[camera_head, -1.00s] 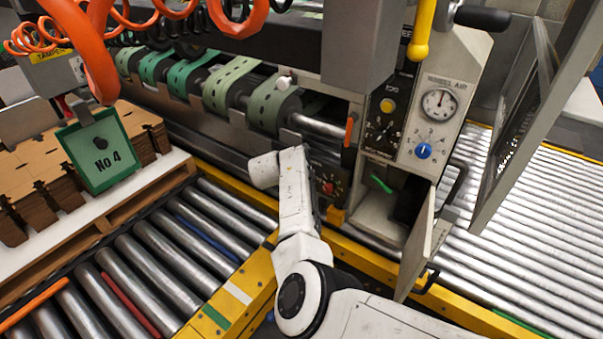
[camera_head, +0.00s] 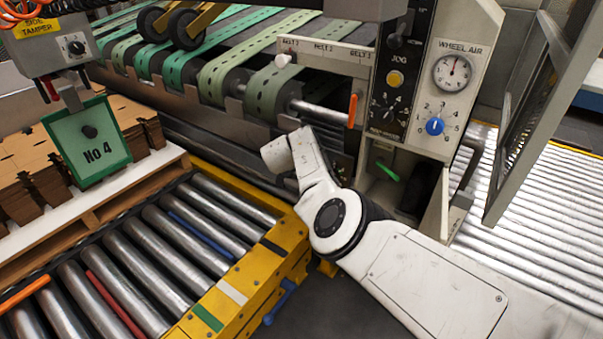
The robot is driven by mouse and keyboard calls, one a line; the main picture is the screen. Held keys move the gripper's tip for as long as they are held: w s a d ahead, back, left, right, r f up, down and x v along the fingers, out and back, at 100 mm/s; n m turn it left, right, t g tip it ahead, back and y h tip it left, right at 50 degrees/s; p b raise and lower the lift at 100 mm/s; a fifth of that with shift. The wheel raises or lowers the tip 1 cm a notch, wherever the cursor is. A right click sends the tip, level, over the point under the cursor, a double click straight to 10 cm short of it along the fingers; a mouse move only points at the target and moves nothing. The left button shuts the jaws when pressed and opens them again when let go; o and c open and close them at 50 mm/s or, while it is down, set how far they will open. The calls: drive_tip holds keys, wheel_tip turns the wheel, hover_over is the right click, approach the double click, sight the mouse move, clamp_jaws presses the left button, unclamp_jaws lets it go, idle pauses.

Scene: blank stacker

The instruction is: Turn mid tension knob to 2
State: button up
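No knob in view has a readable mid tension label. A blue knob (camera_head: 435,126) with a numbered dial sits under the "WHEEL AIR" gauge (camera_head: 452,73) on the grey panel. A black knob (camera_head: 388,113) with a numbered dial is on the black panel to its left, below the yellow "JOG" button (camera_head: 395,78). Another black knob (camera_head: 77,47) is on the "SIDE TAMPER" box at the upper left. My white arm reaches up from the lower right, its wrist ending below the green belts. My gripper's fingers do not show. My arm covers part of the machine front there.
An orange lever (camera_head: 352,111) and a green handle (camera_head: 388,172) are near my wrist. An open grey cabinet (camera_head: 432,200) is just right of it. Roller conveyors (camera_head: 150,250) with a yellow frame lie left. A grey mesh guard (camera_head: 525,110) stands right.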

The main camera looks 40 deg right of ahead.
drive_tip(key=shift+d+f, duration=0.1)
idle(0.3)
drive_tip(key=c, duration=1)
drive_tip(key=b, duration=0.2)
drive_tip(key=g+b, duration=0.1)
drive_tip(key=b, duration=0.2)
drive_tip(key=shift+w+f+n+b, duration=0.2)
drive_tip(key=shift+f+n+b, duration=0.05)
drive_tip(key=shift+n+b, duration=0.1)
drive_tip(key=b, duration=0.4)
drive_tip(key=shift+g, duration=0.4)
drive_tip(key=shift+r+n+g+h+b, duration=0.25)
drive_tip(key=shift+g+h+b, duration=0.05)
drive_tip(key=shift+b, duration=0.85)
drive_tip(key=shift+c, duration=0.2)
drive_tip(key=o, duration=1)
